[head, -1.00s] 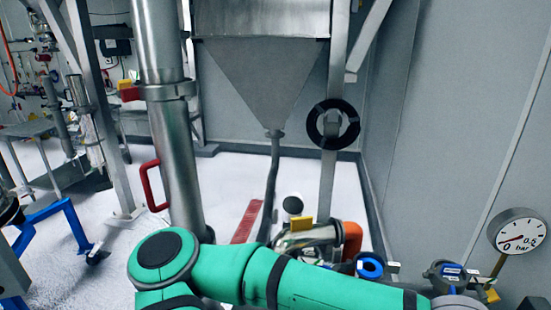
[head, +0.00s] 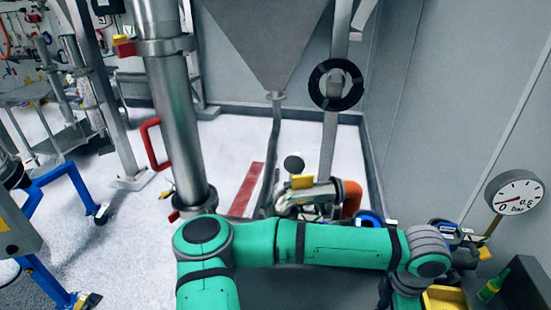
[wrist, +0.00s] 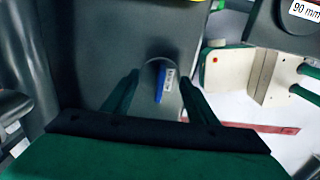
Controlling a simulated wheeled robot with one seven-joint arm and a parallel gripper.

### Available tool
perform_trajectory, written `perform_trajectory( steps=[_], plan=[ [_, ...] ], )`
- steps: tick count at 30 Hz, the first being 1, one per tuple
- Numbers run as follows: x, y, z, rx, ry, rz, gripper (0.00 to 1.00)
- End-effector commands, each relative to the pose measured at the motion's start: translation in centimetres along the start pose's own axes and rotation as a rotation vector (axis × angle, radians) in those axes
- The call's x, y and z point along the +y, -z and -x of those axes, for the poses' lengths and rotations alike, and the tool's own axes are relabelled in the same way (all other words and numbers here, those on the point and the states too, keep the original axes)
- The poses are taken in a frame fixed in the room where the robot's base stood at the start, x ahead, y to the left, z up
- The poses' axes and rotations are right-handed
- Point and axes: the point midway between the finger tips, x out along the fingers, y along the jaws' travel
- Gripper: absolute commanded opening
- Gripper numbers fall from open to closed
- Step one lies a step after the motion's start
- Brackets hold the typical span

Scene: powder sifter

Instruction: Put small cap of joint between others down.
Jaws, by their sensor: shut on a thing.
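In the wrist view, my gripper (wrist: 160,80) has its two green fingers on either side of a small round grey cap (wrist: 165,86) with a blue and white label. The gripper is shut on this cap, above or against a dark grey surface (wrist: 95,70). I cannot tell whether the cap touches that surface. In the head view, my arm reaches right and bends down at the lower right; the fingers and the held cap are hidden there. Blue-ringed fittings (head: 370,218) show partly behind the arm; I cannot tell which joint parts they are.
A pressure gauge (head: 515,193) stands at the right. A yellow tray (head: 445,299) and a green bottle (head: 494,285) are near my wrist at the lower right. A steel pipe (head: 172,110) and a hopper (head: 268,40) stand behind.

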Motion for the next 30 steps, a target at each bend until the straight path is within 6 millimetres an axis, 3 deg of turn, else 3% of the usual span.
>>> perform_trajectory(
  steps=[6, 12, 23, 30],
  plan=[
    [0.5, -0.4, -2.6, -0.001, 0.001, -0.004, 0.27],
    [0.4, -0.4, -3.6, 0.0, 0.0, -0.006, 0.27],
    [0.5, -0.3, -3.6, 0.0, -0.001, -0.004, 0.27],
    [0.5, -0.3, -1.6, 0.0, -0.003, -0.004, 0.27]
  ],
)
